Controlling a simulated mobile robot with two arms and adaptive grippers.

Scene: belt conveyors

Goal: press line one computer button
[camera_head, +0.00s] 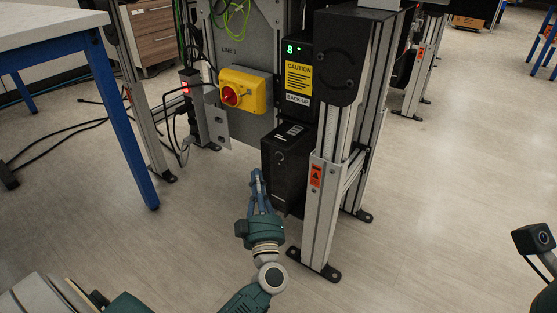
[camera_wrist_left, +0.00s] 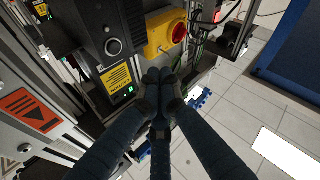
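The line one computer is a black box (camera_head: 288,165) low on the frame beside the panel marked LINE 1. In the left wrist view the box (camera_wrist_left: 92,22) shows a round silver-rimmed button (camera_wrist_left: 113,46). My left gripper (camera_head: 257,173) has its blue fingers together, at the left front of the box in the head view. In the left wrist view its fingertips (camera_wrist_left: 158,76) meet with nothing between them, apart from the button in the picture. I cannot tell whether they touch the box. My right gripper's fingers are not in view.
A yellow switch box (camera_head: 245,90) with a red knob hangs left above the computer. A black back-up unit (camera_head: 300,65) with a caution label is above it. An aluminium leg (camera_head: 324,215) stands close right. A blue-legged table (camera_head: 127,115) is at left. Open floor lies in front.

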